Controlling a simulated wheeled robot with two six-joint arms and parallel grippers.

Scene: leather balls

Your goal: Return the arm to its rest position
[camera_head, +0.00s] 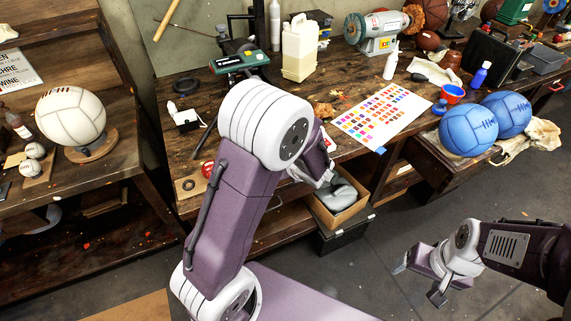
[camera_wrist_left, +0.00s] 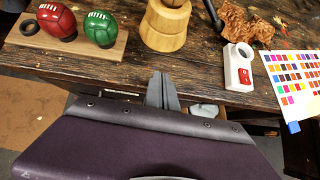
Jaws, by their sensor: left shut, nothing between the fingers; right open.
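My left arm reaches up across the middle of the head view and hides part of the workbench. Its gripper is mostly hidden there. In the left wrist view my left gripper (camera_wrist_left: 162,92) is shut and empty, at the workbench's front edge. It points toward a round wooden stand (camera_wrist_left: 165,28) and holds nothing. My right gripper (camera_head: 418,283) is open and empty over the grey floor at the lower right of the head view, apart from the bench.
The workbench (camera_head: 185,90) bears a colour chart (camera_head: 382,115), a white jug (camera_head: 299,50) and a grinder (camera_head: 377,32). Blue balls (camera_head: 468,130) sit at right. A red ball (camera_wrist_left: 57,19) and green ball (camera_wrist_left: 102,28) stand near the left gripper. An open box (camera_head: 340,205) sits below.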

